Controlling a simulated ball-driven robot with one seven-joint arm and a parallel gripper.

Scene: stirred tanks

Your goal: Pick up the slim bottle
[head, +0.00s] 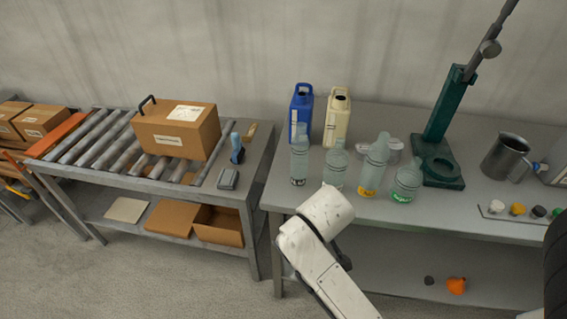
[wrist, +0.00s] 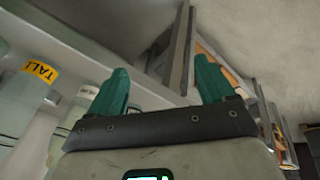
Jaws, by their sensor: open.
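Several clear bottles stand upright in a row on the grey bench in the head view. The leftmost, narrow with a pale label low down, looks like the slim bottle (head: 300,157). Right of it are a wider bottle (head: 336,169), a tall bottle with a yellow label (head: 374,165) and a squat bottle with a green label (head: 406,181). In the wrist view my gripper (wrist: 161,85) is open, with nothing between its teal fingers. The yellow label there reads "TALL" (wrist: 40,71); another bottle (wrist: 70,115) is partly hidden behind my gripper. My fingers do not show in the head view.
A blue jug (head: 301,112) and a cream jug (head: 337,117) stand behind the bottles. A green stand (head: 440,150) and a metal pitcher (head: 505,157) are to the right. A roller table with a carton (head: 175,130) is left, across a narrow gap.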

